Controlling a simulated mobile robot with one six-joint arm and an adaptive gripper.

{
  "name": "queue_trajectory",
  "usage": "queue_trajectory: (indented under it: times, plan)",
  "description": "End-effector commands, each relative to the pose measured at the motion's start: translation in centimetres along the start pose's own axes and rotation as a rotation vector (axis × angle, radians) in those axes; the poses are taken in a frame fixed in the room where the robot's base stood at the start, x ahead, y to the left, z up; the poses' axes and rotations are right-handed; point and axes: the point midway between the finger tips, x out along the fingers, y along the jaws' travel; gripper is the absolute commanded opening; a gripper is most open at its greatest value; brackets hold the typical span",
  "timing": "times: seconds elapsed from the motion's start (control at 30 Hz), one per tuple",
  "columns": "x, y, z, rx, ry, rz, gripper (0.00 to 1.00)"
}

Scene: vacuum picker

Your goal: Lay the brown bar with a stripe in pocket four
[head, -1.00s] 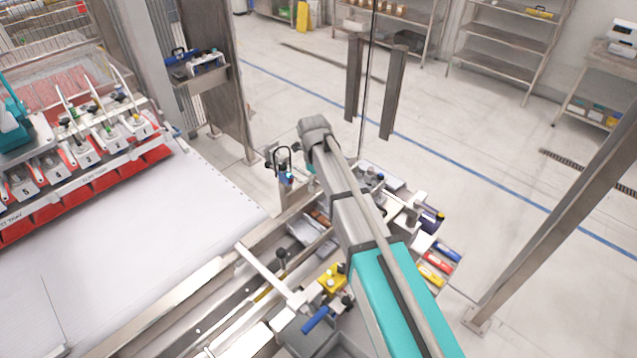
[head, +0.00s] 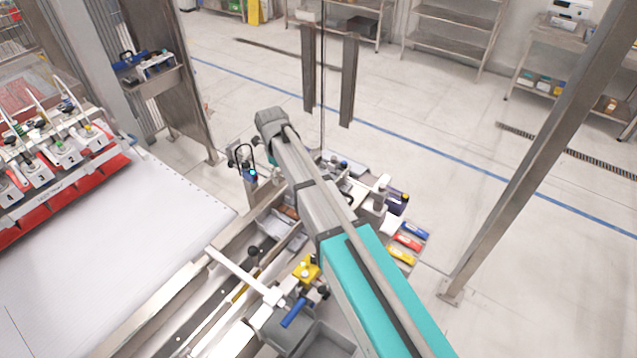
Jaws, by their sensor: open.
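My gripper is not visible; my grey and teal arm reaches from the bottom right to a bend at the upper middle, and its far end is hidden behind that bend. A small brown piece (head: 289,212) shows beside my arm on the machine; I cannot tell whether it has a stripe or is the bar. At the left, a row of numbered units stands above red trays (head: 70,196). The unit marked 4 (head: 12,194) is at the left edge. I cannot tell whether a red tray is pocket four.
A wide white table (head: 110,245) lies clear at the left. A white bar (head: 243,274), a yellow block (head: 305,270) and a blue handle (head: 293,313) sit on the machine below my arm. Blue, red and yellow pieces (head: 407,243) lie to its right. A steel post (head: 530,160) stands at the right.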

Motion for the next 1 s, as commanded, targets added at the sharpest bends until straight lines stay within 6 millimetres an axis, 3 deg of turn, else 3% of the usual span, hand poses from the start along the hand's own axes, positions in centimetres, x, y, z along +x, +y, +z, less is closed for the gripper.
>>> queue_trajectory:
  times: [0.2,0.37,0.57,1.0]
  plan:
    - [0.0,-0.1,-0.3,-0.012,-0.001,0.0,0.79]
    - [0.2,-0.6,-1.7,-0.077,-0.005,0.002,0.79]
    - [0.7,-2.0,-5.3,-0.261,-0.017,0.005,0.79]
    - [1.9,-4.7,-15.3,-0.813,-0.051,-0.006,0.79]
